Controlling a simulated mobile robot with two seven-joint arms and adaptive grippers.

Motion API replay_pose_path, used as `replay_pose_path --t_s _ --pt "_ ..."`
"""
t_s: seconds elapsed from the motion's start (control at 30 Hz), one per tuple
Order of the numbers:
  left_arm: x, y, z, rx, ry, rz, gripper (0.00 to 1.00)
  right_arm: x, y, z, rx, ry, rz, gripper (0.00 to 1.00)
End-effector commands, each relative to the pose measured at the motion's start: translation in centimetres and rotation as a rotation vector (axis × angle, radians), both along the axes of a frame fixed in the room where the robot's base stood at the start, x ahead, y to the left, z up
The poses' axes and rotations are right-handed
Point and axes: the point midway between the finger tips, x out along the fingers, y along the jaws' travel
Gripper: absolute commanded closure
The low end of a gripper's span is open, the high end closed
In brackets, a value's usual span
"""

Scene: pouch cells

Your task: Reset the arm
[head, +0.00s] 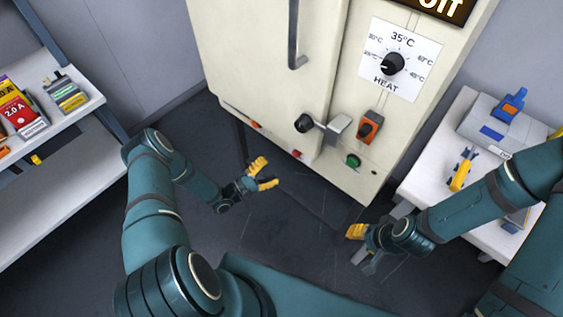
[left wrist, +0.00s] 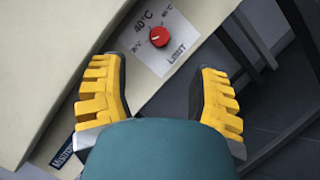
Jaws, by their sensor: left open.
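My left gripper (head: 264,174) is open and empty in front of the cream cabinet's lower left part, over the dark floor. In the left wrist view its yellow fingers (left wrist: 160,98) are spread wide with nothing between them. My right gripper (head: 357,240) is low in front of the cabinet's right side, beside the right-hand table. Its yellow fingertip shows from the side, and I cannot tell whether it is open or shut.
The cream cabinet (head: 245,50) has a HEAT dial (head: 392,64), a green button (head: 352,160) and an orange switch (head: 370,127). In the wrist view a red LIMIT knob (left wrist: 159,36) shows. A shelf (head: 70,190) stands left; a white table (head: 425,178) with tools stands right.

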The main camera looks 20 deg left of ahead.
Motion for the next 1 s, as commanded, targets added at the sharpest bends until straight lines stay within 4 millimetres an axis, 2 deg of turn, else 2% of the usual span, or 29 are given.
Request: replay_pose_path --t_s 0.2,0.77,0.87,1.0 --pt "-1.2 1.0 -0.3 -0.001 0.000 0.000 0.39 0.0 0.0 0.0 0.000 0.000 0.000 0.53" --pt "-1.3 1.0 -0.3 0.002 0.000 0.001 0.39 0.0 0.0 0.0 0.000 0.000 0.000 0.53" --pt "-0.7 0.6 -0.1 0.039 0.003 0.015 0.39 0.0 0.0 0.0 0.000 0.000 0.000 0.53" --pt "1.7 -1.1 0.7 0.228 0.020 0.071 0.39 0.0 0.0 0.0 0.000 0.000 0.000 0.53"
